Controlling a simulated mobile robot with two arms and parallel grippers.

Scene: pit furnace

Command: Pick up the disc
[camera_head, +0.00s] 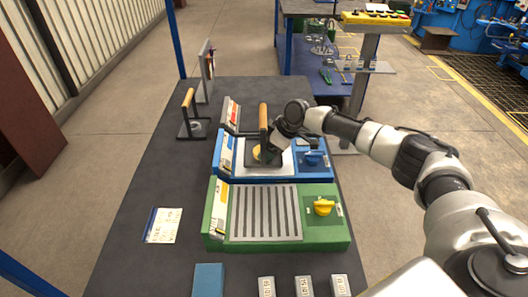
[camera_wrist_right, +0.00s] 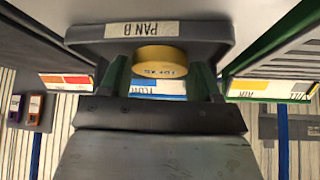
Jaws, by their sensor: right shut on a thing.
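The disc (camera_wrist_right: 160,60) is gold-yellow with dark lettering on its rim; in the head view (camera_head: 258,153) it is partly hidden by my gripper. It is at the dark pan labelled PAN B (camera_wrist_right: 215,32), over the blue station (camera_head: 233,172). I cannot tell whether it rests on the pan or is slightly clear of it. My right gripper (camera_wrist_right: 162,72) has its green fingers on either side of the disc, shut on it. In the head view my right gripper (camera_head: 270,153) reaches in from the right, beside the pan's upright wooden handle (camera_head: 263,117). My left gripper is out of view.
A green station (camera_head: 220,235) with a slatted top and yellow knob (camera_head: 323,207) stands in front. Another wooden-handled pan (camera_head: 188,97) stands at the back left. A card (camera_head: 163,225), blue block (camera_head: 208,280) and several small labelled blocks (camera_head: 304,286) lie on the dark table (camera_head: 140,200).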

